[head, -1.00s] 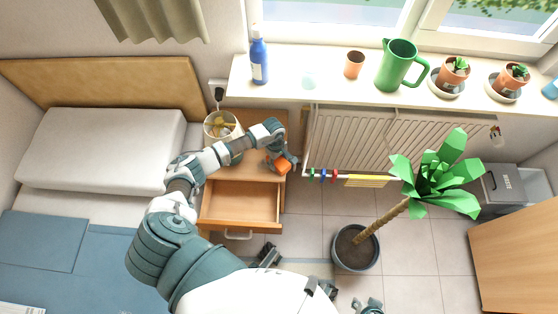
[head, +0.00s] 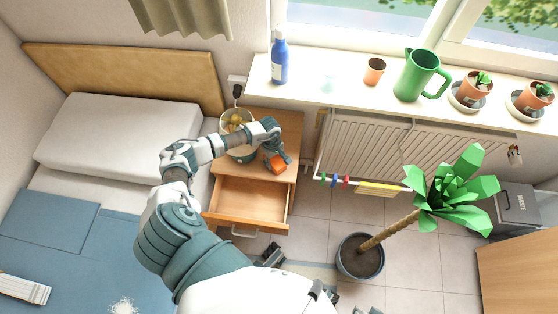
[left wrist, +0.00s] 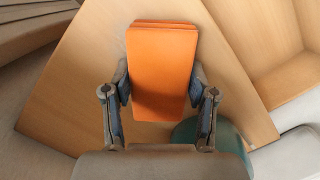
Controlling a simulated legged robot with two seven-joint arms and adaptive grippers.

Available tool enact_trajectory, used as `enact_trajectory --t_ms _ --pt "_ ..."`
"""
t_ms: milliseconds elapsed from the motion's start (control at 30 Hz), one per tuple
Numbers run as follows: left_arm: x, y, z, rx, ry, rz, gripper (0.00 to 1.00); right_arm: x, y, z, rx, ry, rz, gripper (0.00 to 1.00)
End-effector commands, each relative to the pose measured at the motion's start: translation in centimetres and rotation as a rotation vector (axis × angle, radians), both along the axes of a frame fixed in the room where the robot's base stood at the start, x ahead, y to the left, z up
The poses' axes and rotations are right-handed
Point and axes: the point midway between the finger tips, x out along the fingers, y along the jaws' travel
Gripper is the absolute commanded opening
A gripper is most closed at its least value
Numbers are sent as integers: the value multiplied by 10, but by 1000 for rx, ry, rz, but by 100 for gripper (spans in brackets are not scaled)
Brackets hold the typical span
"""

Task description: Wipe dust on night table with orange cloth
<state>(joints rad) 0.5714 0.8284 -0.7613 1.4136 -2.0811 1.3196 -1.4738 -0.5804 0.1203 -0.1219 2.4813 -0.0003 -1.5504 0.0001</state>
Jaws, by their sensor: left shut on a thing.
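The orange cloth (head: 275,167) is a folded block over the front right part of the wooden night table (head: 288,128). My left gripper (head: 272,155) is shut on it. In the left wrist view the cloth (left wrist: 162,70) sits between both fingers, with the wooden top (left wrist: 75,100) behind it. I cannot tell whether the cloth touches the top. The night table's drawer (head: 250,203) stands open and looks empty. I see no clear dust on the tabletop; the arm hides part of it. Only small dark teal parts at the bottom edge may be my right gripper (head: 367,310).
A lamp (head: 236,121) stands at the back left of the night table, close to my arm. The bed (head: 90,190) is on the left, with a white patch (head: 123,306) on its blue cover. A radiator (head: 370,150) and a potted plant (head: 360,257) are on the right.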

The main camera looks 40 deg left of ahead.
Motion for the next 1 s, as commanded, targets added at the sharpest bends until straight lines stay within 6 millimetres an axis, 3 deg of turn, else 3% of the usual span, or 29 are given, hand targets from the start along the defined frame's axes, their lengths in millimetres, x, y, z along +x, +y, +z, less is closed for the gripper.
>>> enact_trajectory --t_ms 500,733,1000 --pt "-20 30 -2 5 8 1 30 -1 0 -3 0 3 0 40" --pt "-16 24 -2 4 7 0 30 -1 0 -6 0 6 0 40" --pt "-3 2 -3 3 7 -1 30 -3 0 -14 1 13 0 40"
